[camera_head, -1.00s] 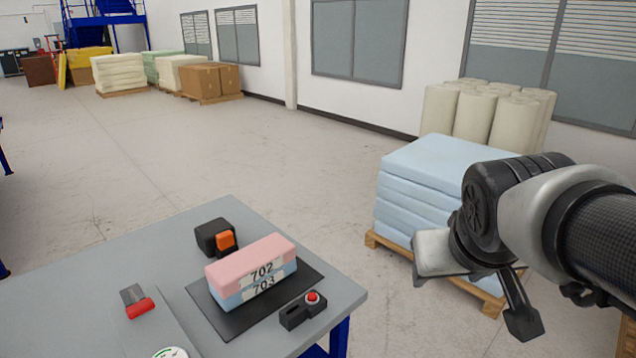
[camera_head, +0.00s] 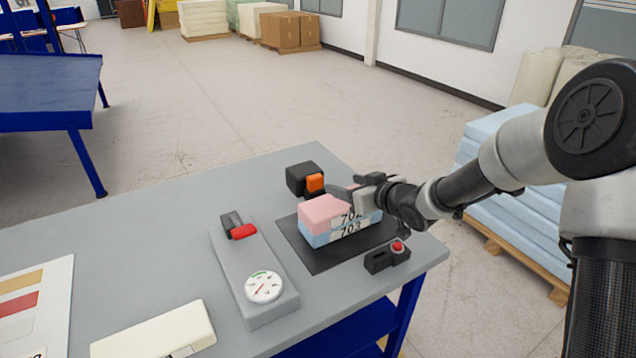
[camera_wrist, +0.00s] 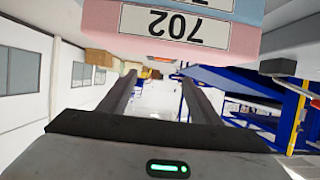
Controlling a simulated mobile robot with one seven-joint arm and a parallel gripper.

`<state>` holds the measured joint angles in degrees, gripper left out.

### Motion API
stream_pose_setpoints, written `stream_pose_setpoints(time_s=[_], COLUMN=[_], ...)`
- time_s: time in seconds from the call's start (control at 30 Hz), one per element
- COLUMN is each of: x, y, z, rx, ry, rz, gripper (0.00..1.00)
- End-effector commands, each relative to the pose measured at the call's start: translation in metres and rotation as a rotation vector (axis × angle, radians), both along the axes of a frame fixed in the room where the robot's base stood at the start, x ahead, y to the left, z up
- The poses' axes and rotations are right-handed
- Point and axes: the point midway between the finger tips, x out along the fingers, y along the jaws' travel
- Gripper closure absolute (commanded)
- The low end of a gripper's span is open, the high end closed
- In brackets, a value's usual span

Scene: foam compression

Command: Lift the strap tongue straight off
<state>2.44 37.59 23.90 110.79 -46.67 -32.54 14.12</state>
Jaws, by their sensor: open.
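My gripper (camera_head: 342,191) is open and empty, level with the upper part of the foam stack, close above or behind it; the head view does not settle which. The stack is a pink block labelled 702 (camera_head: 324,212) on a blue block labelled 703 (camera_head: 317,239). In the wrist view the pink block (camera_wrist: 105,40) is upside down at the top, outside the two fingers (camera_wrist: 155,95). A black block with an orange part (camera_head: 315,183) stands just left of the fingertips. I cannot tell for sure which part is the strap tongue.
The stack sits on a dark mat (camera_head: 311,262) on the grey table (camera_head: 150,225). A red-button box (camera_head: 388,256) is at front right. A grey unit with a dial (camera_head: 263,287) and red-tipped lever (camera_head: 240,231) stands left. A cream block (camera_head: 155,333) lies in front.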

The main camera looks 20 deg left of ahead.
Motion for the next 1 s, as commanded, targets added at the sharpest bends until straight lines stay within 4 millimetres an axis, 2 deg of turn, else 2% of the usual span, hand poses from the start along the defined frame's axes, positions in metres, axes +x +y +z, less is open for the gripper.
stream_pose_setpoints(time_s=[0.2, 0.4, 0.63, 0.83, 1.0], x=[0.028, 0.050, 0.058, 0.068, 0.079], y=[0.036, 0.059, 0.070, 0.095, 0.106], z=[-0.021, -0.033, -0.040, -0.055, -0.061], rx=[-0.002, -0.002, -0.003, -0.003, -0.003], ry=[0.003, 0.002, 0.003, 0.003, 0.003], rz=[0.002, -0.001, -0.002, 0.000, -0.002], gripper=[0.42, 0.42, 0.42, 0.42, 0.42])
